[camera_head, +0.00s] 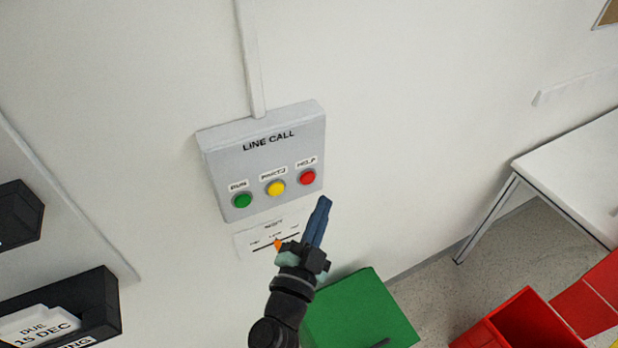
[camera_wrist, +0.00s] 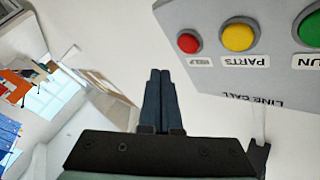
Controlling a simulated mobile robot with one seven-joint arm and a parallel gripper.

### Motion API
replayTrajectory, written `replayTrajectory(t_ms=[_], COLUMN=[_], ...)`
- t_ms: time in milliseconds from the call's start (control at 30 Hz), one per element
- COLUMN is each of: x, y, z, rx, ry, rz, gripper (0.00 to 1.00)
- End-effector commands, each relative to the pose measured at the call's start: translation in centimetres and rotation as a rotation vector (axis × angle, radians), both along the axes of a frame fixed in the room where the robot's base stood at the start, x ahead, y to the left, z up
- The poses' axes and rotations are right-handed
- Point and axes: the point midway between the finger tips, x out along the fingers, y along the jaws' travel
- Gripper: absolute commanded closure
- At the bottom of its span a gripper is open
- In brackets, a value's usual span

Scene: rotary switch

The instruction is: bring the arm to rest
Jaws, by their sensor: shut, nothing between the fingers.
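My gripper (camera_head: 322,207) is shut with nothing between its fingers. In the head view it points up, below and right of the red button on the line call box (camera_head: 230,163). The fingers also show pressed together in the wrist view (camera_wrist: 160,75). The box has a green button (camera_head: 242,200), a yellow button (camera_head: 275,188) and a red button (camera_head: 308,177). In the wrist view the box (camera_wrist: 240,75) appears upside down at the upper right, beside the fingers. My gripper and wrist partly cover the paper label (camera_head: 250,241) under the box.
A green box top (camera_head: 360,310) lies below right of my gripper. A red bin (camera_head: 525,322) stands at the lower right, near a white table (camera_head: 580,165). Black wall holders (camera_head: 100,305) are at the left. The wall right of the call box is clear.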

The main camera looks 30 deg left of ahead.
Motion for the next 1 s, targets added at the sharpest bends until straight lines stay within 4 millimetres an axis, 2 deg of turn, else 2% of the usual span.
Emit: replayTrajectory(t_ms=[200, 767, 867, 967, 1000], x=[-1.0, -1.0, -0.3, 0.9, 1.3], y=[-1.3, -1.4, -1.1, -0.9, -0.9], z=[0.0, 0.3, 3.0, 8.6, 11.5], rx=[-0.001, -0.001, -0.007, -0.028, -0.045], ry=[0.0, -0.006, -0.058, -0.163, -0.214], rz=[-0.001, 0.0, 0.018, 0.046, 0.058], gripper=[1.0, 1.0, 1.0, 1.0, 1.0])
